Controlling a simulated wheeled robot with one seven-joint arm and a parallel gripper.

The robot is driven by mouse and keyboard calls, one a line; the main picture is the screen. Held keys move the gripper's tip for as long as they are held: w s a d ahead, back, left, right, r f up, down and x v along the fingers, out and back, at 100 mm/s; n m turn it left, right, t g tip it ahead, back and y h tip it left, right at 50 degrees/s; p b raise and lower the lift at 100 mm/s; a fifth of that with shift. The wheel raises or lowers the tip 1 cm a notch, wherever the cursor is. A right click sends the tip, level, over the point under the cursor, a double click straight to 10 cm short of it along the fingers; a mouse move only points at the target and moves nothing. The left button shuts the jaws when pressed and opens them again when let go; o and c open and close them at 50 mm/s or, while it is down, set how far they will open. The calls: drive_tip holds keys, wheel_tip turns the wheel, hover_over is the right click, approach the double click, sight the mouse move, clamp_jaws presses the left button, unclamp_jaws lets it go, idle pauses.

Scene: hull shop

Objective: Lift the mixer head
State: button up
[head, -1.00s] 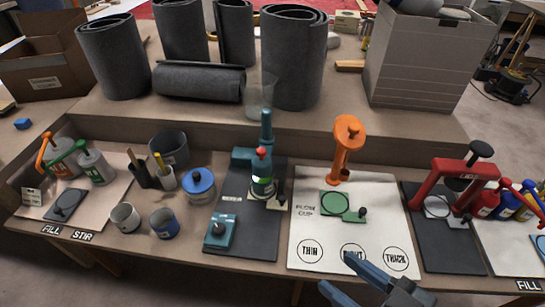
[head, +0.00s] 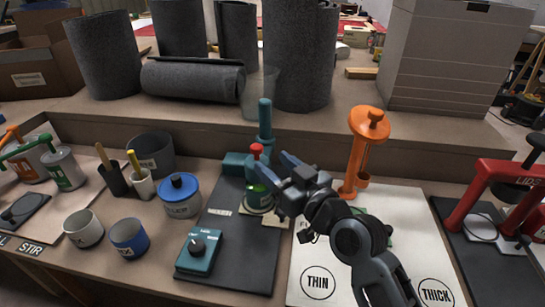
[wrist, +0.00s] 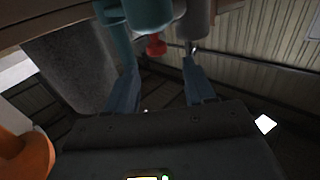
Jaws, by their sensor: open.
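The mixer stands on a dark mat in the middle of the bench. Its teal mixer head (head: 237,163) and upright teal post (head: 265,120) show in the head view, with a red knob (head: 257,150) beside them. A cup with a green band (head: 259,197) stands below the head, partly hidden. My gripper (head: 271,160) is open and empty, its two fingers just right of the red knob and pointing at the mixer. In the wrist view, teal mixer parts (wrist: 151,12) and the red knob (wrist: 156,45) are ahead of the fingertips; contact is not visible.
A teal control box (head: 199,252) sits at the mat's front. A blue-lidded can (head: 180,197) is left of the mat. An orange stand (head: 363,150) rises close right of my gripper. Grey rolls (head: 298,55) stand on the raised shelf behind.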

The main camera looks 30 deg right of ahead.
sight(257, 146)
drive_tip(key=shift+w+d+r, duration=0.1)
drive_tip(key=shift+w+r, duration=0.05)
drive_tip(key=shift+w, duration=0.55)
drive_tip(key=w, duration=0.4)
drive_tip(key=w+a, duration=0.1)
drive_tip(key=w, duration=0.2)
clamp_jaws()
drive_tip(key=shift+r+p, duration=0.1)
drive_tip(key=shift+p, duration=0.2)
